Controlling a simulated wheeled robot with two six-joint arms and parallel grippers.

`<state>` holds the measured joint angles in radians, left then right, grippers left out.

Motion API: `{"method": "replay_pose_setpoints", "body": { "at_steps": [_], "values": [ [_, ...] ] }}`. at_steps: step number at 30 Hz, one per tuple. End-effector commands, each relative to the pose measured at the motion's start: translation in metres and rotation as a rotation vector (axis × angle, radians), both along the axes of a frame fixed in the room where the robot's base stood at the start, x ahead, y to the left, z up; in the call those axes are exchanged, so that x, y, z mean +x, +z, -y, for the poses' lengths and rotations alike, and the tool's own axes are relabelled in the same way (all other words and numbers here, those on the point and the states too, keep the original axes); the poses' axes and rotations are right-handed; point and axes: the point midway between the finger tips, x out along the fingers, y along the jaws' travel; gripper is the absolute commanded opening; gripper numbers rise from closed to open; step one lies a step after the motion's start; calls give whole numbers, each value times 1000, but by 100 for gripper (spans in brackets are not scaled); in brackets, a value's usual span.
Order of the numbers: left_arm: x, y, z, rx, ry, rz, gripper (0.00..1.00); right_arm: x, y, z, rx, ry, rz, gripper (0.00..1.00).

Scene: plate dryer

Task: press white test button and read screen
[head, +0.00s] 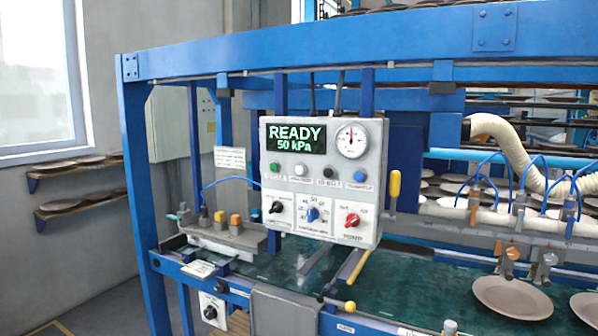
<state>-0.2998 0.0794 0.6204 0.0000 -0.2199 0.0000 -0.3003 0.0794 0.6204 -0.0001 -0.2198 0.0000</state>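A light grey control panel (335,205) hangs from the blue frame in the middle of the head view. Its screen (297,139) reads "READY 50 kPa" in green. Below the screen is a row of buttons: a green one (275,167), a white one (301,171), a black one (328,171) and a blue one (360,176). The small labels under the buttons are too blurred to read surely. A round dial gauge (352,140) sits to the right of the screen. Neither of my grippers shows in the view.
Black (277,207), blue (312,214) and red (352,220) knobs sit low on the panel. A yellow-handled lever (395,184) stands at its right side. A blue beam (330,52) crosses above. Plates (512,297) lie on the green belt (440,285) at right. The panel's front is unobstructed.

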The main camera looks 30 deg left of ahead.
Motion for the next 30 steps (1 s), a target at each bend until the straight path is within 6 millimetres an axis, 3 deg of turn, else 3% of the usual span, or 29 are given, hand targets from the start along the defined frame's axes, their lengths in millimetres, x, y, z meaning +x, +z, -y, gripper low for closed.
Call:
{"method": "replay_pose_setpoints", "body": {
  "at_steps": [1,7,30],
  "values": [
    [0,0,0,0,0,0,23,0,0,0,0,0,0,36],
    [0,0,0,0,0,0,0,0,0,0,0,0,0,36],
    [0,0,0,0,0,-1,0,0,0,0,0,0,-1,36]
  ]
}}
